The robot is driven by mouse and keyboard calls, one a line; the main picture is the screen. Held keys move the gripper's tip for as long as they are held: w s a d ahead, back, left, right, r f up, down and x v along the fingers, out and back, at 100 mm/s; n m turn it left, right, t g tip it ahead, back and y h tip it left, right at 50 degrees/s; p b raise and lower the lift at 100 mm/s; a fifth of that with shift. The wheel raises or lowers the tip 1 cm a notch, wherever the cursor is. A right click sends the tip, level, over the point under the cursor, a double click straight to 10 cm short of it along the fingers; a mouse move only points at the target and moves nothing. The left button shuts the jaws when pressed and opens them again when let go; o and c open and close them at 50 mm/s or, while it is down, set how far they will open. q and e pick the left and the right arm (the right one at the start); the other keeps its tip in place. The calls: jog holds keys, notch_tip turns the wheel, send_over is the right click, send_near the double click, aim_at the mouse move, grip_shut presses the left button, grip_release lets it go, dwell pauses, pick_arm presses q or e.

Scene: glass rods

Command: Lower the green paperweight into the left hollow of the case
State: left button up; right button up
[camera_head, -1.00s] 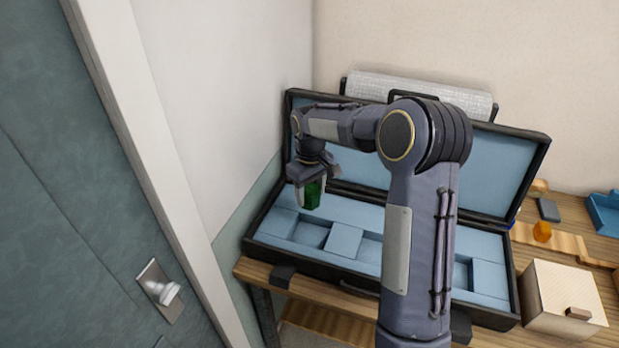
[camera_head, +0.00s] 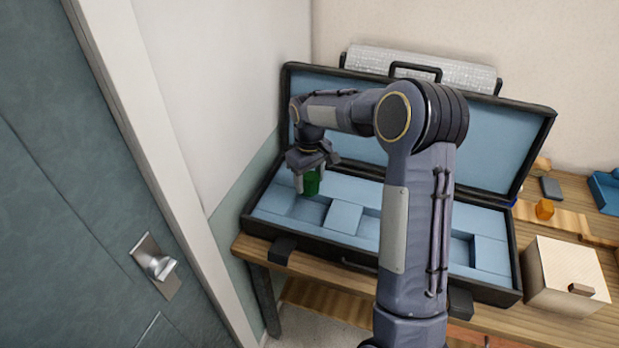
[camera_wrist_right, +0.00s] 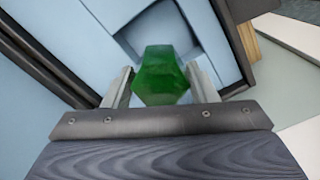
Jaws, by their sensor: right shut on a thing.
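The green paperweight (camera_head: 312,182) is a dark green faceted block. My right gripper (camera_head: 309,183) is shut on it and holds it over the left part of the open case (camera_head: 262,229). In the right wrist view the paperweight (camera_wrist_right: 161,75) sits between the two fingers (camera_wrist_right: 161,88). The left hollow (camera_head: 305,208) is a square recess in the blue lining, just below the paperweight in the head view. In the right wrist view the hollow (camera_wrist_right: 136,45) shows beyond the paperweight, partly hidden by it. How high the paperweight is above the lining is hard to tell. My left gripper is not in view.
The case's raised lid (camera_head: 500,150) stands behind my right arm. The arm hides the middle of the case. A right-hand hollow (camera_head: 460,250) shows empty. A pale box (camera_head: 565,270), an orange piece (camera_head: 545,209) and a blue tray (camera_head: 606,190) are on the table to the right.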

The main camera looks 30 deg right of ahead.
jog(key=shift+f, duration=0.15)
jog(key=b, duration=0.4)
send_near(310, 216)
dwell(0.7)
jog(key=shift+f+b, duration=1.65)
jog(key=shift+f, duration=0.9)
dwell(1.2)
jog(key=o, duration=1.2)
jog(key=shift+o, duration=0.2)
